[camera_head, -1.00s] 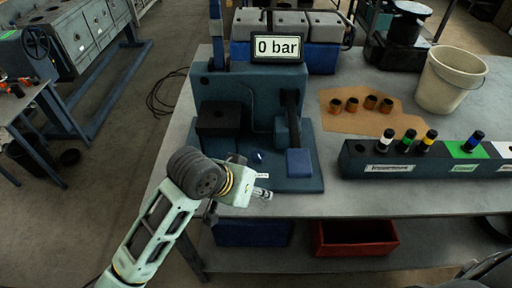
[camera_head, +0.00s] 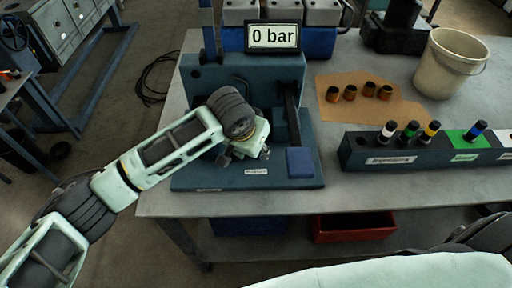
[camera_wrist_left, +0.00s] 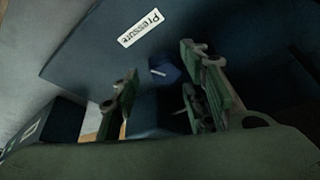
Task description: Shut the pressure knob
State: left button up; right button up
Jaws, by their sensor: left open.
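The pressure knob (camera_wrist_left: 165,70) is a small blue knob with a white pointer mark, on the dark blue base of the test stand beside a white "Pressure" label (camera_wrist_left: 140,27). In the head view the label (camera_head: 256,171) shows, but my gripper hides the knob. My left gripper (camera_head: 255,146) is over the base just behind the label. In the left wrist view its fingers (camera_wrist_left: 162,88) are open and apart, with the knob showing between and beyond them. I cannot tell whether they touch it. The display (camera_head: 272,36) reads 0 bar. My right gripper is out of view.
A blue block (camera_head: 300,162) stands on the base right of my gripper. Further right are a labelled rack (camera_head: 365,160) with several injectors, a brown sheet (camera_head: 400,107) with several copper-coloured sleeves, and a beige bucket (camera_head: 450,68). The table front is clear.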

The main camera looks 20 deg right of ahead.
pick_arm(q)
jog(key=shift+x, duration=0.75)
jog(key=shift+f, duration=0.15)
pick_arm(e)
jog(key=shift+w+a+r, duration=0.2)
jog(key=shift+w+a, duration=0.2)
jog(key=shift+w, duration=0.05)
pick_arm(q)
jog(key=shift+c, duration=0.4)
jog(key=c, duration=0.9)
jog(key=shift+m+p, duration=0.3)
jog(key=shift+p, duration=0.05)
jog(key=shift+s+d+m+h, duration=0.1)
jog(key=shift+m+h, duration=0.2)
jog(key=shift+m, duration=0.1)
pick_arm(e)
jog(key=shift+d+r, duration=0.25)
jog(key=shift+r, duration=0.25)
pick_arm(q)
jog(key=o, duration=1)
